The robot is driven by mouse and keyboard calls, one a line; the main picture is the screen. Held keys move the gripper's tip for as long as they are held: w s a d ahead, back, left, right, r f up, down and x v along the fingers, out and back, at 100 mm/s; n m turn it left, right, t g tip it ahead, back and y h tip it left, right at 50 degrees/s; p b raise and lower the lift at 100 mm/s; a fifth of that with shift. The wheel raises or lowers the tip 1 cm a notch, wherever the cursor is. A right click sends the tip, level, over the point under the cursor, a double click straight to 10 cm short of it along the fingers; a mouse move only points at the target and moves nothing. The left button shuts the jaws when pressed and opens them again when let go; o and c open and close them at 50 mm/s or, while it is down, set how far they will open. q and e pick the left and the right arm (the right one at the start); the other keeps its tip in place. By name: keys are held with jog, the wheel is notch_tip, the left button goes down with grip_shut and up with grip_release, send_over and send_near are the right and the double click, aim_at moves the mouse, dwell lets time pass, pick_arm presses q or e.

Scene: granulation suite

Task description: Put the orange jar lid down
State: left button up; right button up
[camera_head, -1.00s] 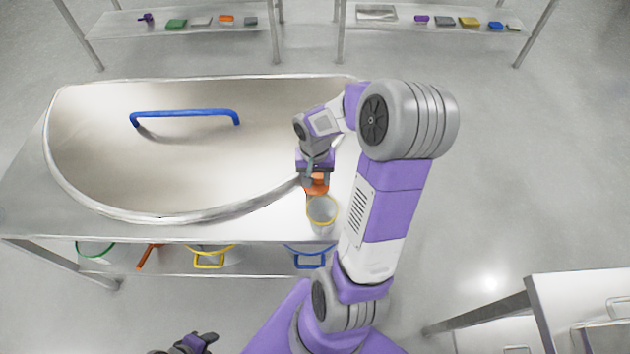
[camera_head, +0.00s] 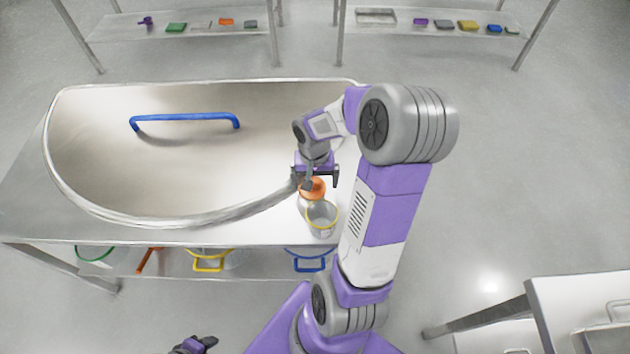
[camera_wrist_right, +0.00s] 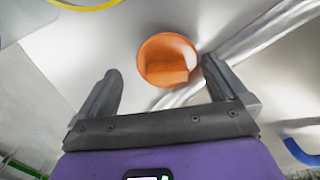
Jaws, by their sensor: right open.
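The orange jar lid (camera_head: 313,188) lies on the steel table top, between the large basin's rim and a clear jar with a yellow rim (camera_head: 322,215). The lid also shows as an orange disc in the right wrist view (camera_wrist_right: 168,60). My right gripper (camera_head: 316,180) is open just above and behind the lid. In the wrist view its fingers (camera_wrist_right: 160,85) are spread wide, with nothing held between them. My left gripper (camera_head: 196,344) shows only partly at the bottom edge, and its jaw state is unclear.
A large steel basin (camera_head: 90,150) with a blue handle (camera_head: 185,117) fills most of the table. A lower shelf (camera_head: 175,262) holds colored-rim containers. Shelves with small items stand at the back. A steel cabinet (camera_head: 580,300) is at the lower right.

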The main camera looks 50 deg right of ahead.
aim_at(313, 192)
notch_tip(313, 192, up, 10)
jog(key=p, duration=0.3)
jog(key=shift+a+r, duration=0.1)
jog(key=shift+r, duration=0.1)
jog(key=shift+c, duration=1)
jog(key=shift+f+p, duration=0.1)
jog(key=shift+p, duration=0.5)
jog(key=shift+c, duration=1.2)
jog(key=f+p, duration=0.2)
jog(key=a+f+t+h+p, duration=0.1)
jog(key=shift+s+f+m, duration=0.1)
jog(key=shift+f+m, duration=0.25)
jog(key=shift+m, duration=0.05)
jog(key=shift+c, duration=1.2)
jog(key=shift+w+d+f+b, duration=0.15)
jog(key=shift+f+b, duration=0.3)
jog(key=shift+f, duration=0.8)
jog(key=shift+w+d+f+b, duration=0.2)
jog(key=shift+f+b, duration=0.25)
jog(key=shift+f, duration=0.85)
jog(key=shift+w+d+f+b, duration=0.15)
jog(key=shift+f+b, duration=0.3)
jog(key=shift+f, duration=0.8)
